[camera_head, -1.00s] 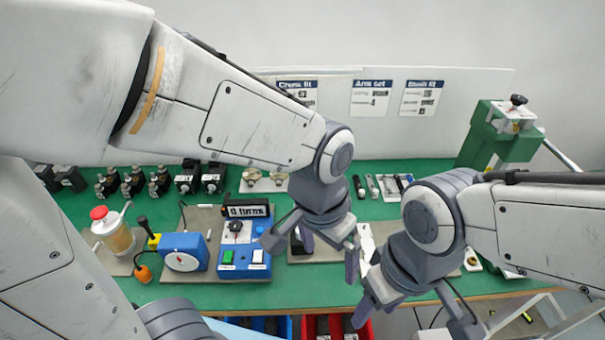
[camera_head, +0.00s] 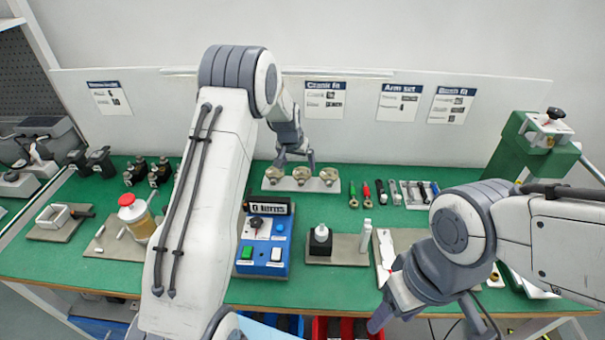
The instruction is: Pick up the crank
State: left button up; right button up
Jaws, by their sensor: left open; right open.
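Several round brass-coloured parts, which look like the cranks, sit in a row on a white holder (camera_head: 287,186) at the back of the green bench. One is at the left (camera_head: 274,174), one in the middle (camera_head: 302,174) and one at the right (camera_head: 328,176). My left gripper (camera_head: 296,163) is open and points down just above and behind the left and middle parts. I cannot tell whether its fingers touch them. My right gripper (camera_head: 400,318) is open and empty at the bench's front edge, far from the holder.
A blue test box (camera_head: 264,247) stands in front of the holder, beside my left arm. A dark block with a white-topped piece (camera_head: 320,242) is on a grey mat. Tools (camera_head: 380,193) lie right of the holder. A green press (camera_head: 532,150) stands at the right.

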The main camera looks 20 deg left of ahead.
aim_at(302, 173)
pick_arm(q)
jog(key=shift+p+x, duration=0.8)
jog(key=shift+x, duration=2.2)
jog(key=shift+d, duration=0.15)
jog(key=c, duration=1.2)
jog(key=shift+c, duration=0.8)
jog(key=shift+r, duration=0.1)
